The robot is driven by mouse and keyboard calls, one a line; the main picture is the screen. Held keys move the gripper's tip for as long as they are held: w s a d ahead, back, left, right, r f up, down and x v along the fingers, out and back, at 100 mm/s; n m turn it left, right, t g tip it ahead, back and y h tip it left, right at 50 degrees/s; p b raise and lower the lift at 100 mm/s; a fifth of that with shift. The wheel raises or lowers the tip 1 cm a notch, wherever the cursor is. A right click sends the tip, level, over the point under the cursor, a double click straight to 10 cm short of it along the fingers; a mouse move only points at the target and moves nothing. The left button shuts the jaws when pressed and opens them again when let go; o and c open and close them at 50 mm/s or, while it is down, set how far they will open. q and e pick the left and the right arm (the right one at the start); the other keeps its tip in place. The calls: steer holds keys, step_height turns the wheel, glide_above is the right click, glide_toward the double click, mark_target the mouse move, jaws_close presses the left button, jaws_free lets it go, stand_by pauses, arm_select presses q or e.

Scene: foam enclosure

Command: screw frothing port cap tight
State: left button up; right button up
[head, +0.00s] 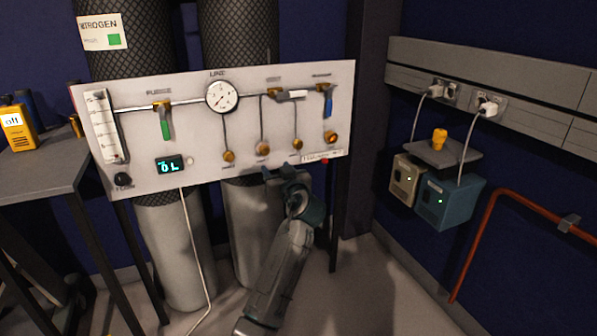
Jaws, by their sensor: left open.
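A white panel (200,150) stands upright in front of two dark cylinders. At its lower right is a small orange-brass round fitting (331,137), with a small label (322,157) below it that seems to read "frothing". I take this fitting for the frothing port and its cap; I cannot tell how far the cap is screwed on. My left gripper (284,172) is open at the panel's lower edge, below and left of that fitting and apart from it. Nothing shows between its fingers. My right gripper is not in view.
Brass fittings (263,149), a gauge (221,96) and levers, one blue (328,104), stick out from the panel. A yellow object (439,138) sits on a grey shelf (447,153) above two boxes at right. A dark table (40,165) stands at left. A white cable (190,240) hangs below the panel.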

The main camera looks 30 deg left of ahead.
mark_target(266, 152)
arm_select(q)
steer(key=b+x, duration=0.2)
steer(key=x, duration=0.8)
steer(key=shift+w+a+r, duration=0.2)
steer(key=shift+w+a, duration=0.05)
steer(key=shift+w, duration=0.05)
steer(key=c, duration=1)
